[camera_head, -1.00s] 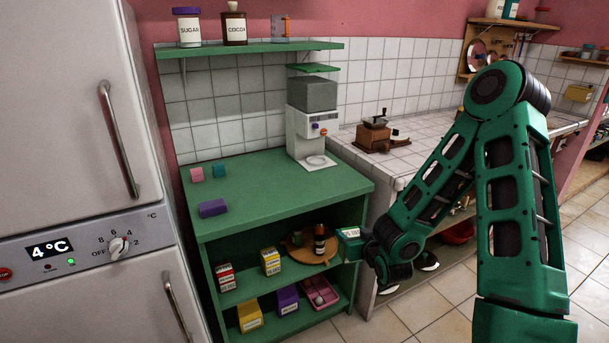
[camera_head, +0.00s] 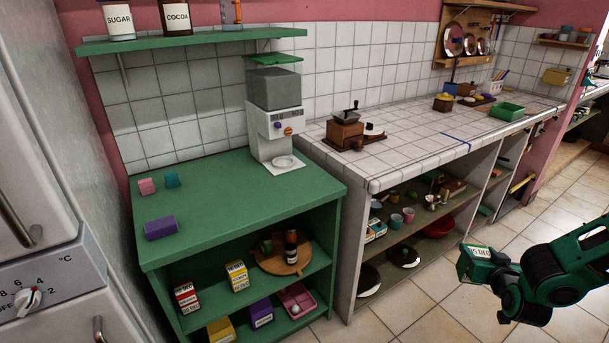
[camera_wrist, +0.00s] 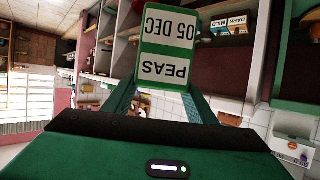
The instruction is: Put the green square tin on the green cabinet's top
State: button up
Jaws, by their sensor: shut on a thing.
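The green square tin (camera_head: 475,264) has a white label and is held in my gripper (camera_head: 494,265), out over the tiled floor at the right of the head view. In the wrist view the tin (camera_wrist: 168,48) shows its label, "PEAS 05 DEC", upside down between the fingers of my gripper (camera_wrist: 165,90). My gripper is shut on it. The green cabinet's top (camera_head: 235,205) is at the left of the head view, well apart from the tin.
On the cabinet top are a pink block (camera_head: 147,186), a teal block (camera_head: 172,180), a purple box (camera_head: 161,228) and a white dispenser (camera_head: 275,125). Its front middle is clear. A green wall shelf (camera_head: 200,43) hangs above. A tiled counter (camera_head: 420,140) stands to the right.

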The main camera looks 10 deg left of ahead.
aim_at(207, 211)
jog(key=z, duration=1)
jog(key=k, duration=0.35)
jog(key=u, duration=1.45)
